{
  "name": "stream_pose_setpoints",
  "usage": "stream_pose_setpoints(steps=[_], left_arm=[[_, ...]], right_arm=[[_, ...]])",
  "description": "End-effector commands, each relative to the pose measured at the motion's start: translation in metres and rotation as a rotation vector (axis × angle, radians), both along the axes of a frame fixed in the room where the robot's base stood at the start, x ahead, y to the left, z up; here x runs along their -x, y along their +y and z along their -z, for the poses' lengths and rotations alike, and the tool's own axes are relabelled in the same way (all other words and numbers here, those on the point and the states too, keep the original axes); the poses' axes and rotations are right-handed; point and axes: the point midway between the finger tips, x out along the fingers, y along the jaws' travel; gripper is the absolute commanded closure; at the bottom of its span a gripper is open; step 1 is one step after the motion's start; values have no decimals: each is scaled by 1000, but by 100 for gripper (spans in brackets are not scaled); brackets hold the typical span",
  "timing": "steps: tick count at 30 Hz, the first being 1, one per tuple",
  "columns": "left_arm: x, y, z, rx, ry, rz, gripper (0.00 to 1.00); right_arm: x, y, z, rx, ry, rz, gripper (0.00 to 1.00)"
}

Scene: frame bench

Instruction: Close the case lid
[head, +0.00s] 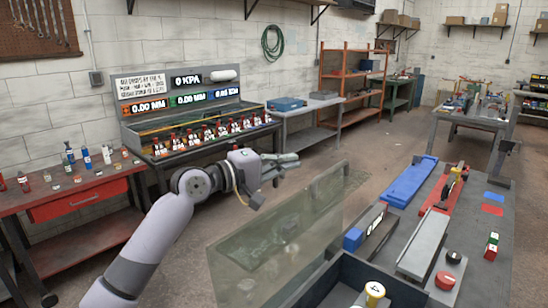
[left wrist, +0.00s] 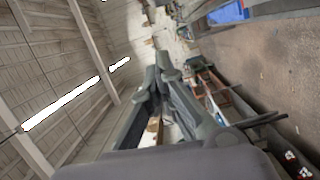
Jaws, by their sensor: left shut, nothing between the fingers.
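The case (head: 335,290) is a dark open box at the bottom of the head view, cut off by the picture's lower edge. Its lid (head: 280,235) is a see-through greenish panel that stands up, tilted, along the case's left side. The lid is open. My left gripper (head: 288,165) is beyond the lid's upper edge, in the air, shut and empty. No contact with the lid shows. In the left wrist view my left gripper's fingers (left wrist: 165,75) are together with nothing between them. My right gripper is in neither view.
On the grey bench (head: 490,265) are a blue tray (head: 408,182), a grey bar (head: 425,245) and a red button (head: 445,280). A bench with small bottles and gauges (head: 150,107) stands behind my left arm. The floor between is clear.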

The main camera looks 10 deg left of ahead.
Motion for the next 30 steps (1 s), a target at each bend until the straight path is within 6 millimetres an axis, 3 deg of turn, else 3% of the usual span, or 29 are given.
stream_pose_setpoints(steps=[4,12,30], left_arm=[[-21,-25,-3,0,2,2,100],[-1,-51,2,-1,1,2,100],[-1,-59,5,-10,-6,0,100]], right_arm=[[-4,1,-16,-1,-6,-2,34],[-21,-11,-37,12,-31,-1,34],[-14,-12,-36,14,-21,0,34]])
